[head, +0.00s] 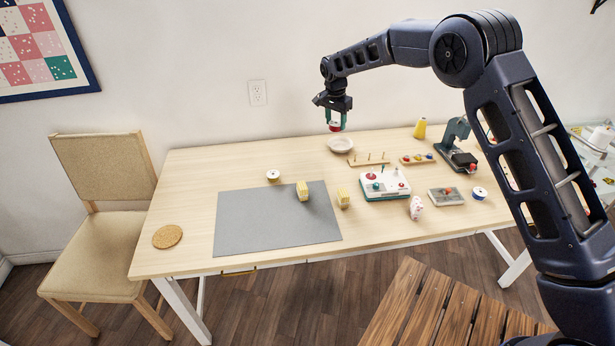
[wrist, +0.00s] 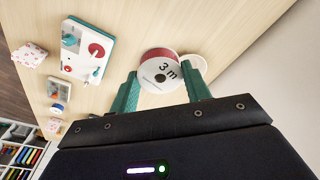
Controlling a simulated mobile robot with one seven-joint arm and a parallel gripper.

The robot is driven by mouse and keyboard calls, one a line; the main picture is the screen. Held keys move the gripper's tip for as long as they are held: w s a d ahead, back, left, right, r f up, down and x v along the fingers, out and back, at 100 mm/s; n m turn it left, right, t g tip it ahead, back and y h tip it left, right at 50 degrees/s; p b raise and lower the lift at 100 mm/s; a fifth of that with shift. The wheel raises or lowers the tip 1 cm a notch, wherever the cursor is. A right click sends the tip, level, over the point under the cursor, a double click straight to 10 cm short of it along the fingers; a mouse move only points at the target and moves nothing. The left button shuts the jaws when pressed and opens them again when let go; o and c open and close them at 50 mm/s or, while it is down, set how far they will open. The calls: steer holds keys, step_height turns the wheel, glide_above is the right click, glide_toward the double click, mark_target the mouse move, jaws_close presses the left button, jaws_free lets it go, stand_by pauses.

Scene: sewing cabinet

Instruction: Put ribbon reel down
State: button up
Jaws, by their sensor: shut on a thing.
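The ribbon reel (wrist: 160,72) has a white face marked "3 m", a dark centre hole and a red edge. My gripper (wrist: 163,82) is shut on it, with a green finger on each side. In the head view my gripper (head: 336,117) is above the back of the table, and the reel (head: 335,127) shows as a small red and white piece between the fingertips. The reel is held in the air above the pale wooden table (head: 205,185). A white dish (head: 340,146) stands below it in the head view; in the wrist view the reel partly covers this dish (wrist: 197,64).
A peg rack (head: 370,160), a white-and-teal box (head: 385,184), a sewing machine (head: 455,148) and a blue reel (head: 479,193) occupy the right. The back left is clear.

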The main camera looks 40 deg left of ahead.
mark_target(308, 175)
steer(key=s+a+n, duration=0.3)
steer(key=s+a, duration=0.4)
steer(key=s, duration=0.1)
steer(key=f, duration=2)
steer(key=shift+s+d, duration=0.1)
steer(key=shift+s, duration=0.2)
steer(key=shift+f, duration=0.2)
steer(key=o, duration=0.9)
steer(key=shift+o, duration=0.2)
steer(key=shift+r, duration=0.1)
step_height(308, 175, up, 12)
steer(key=s, duration=0.1)
steer(key=shift+s+d, duration=0.2)
